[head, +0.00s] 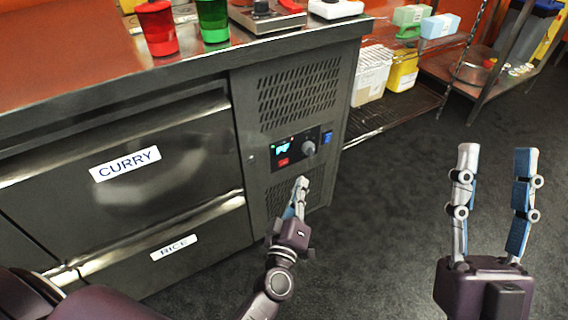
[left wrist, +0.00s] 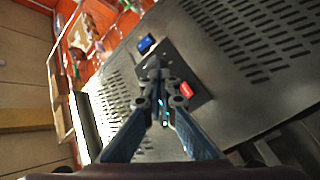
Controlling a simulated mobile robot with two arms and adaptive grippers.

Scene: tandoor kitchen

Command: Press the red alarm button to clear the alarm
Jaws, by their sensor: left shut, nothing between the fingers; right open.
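The red alarm button (head: 283,161) is on a small dark control panel (head: 308,146) on the front of the steel counter unit. The panel also has a lit display (head: 283,148) and a grey knob (head: 309,148). My left gripper (head: 301,183) is shut and empty, just below the panel in the head view. In the left wrist view the red button (left wrist: 186,89) shows just right of the shut fingertips (left wrist: 158,75); I cannot tell whether they touch the panel. My right gripper (head: 496,150) is open and empty over the floor at the right.
Drawers labelled CURRY (head: 125,164) and RICE (head: 174,247) are to the left. Red (head: 157,27) and green (head: 213,20) cups stand on the counter. Shelves with boxes stand behind; the floor at right is clear.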

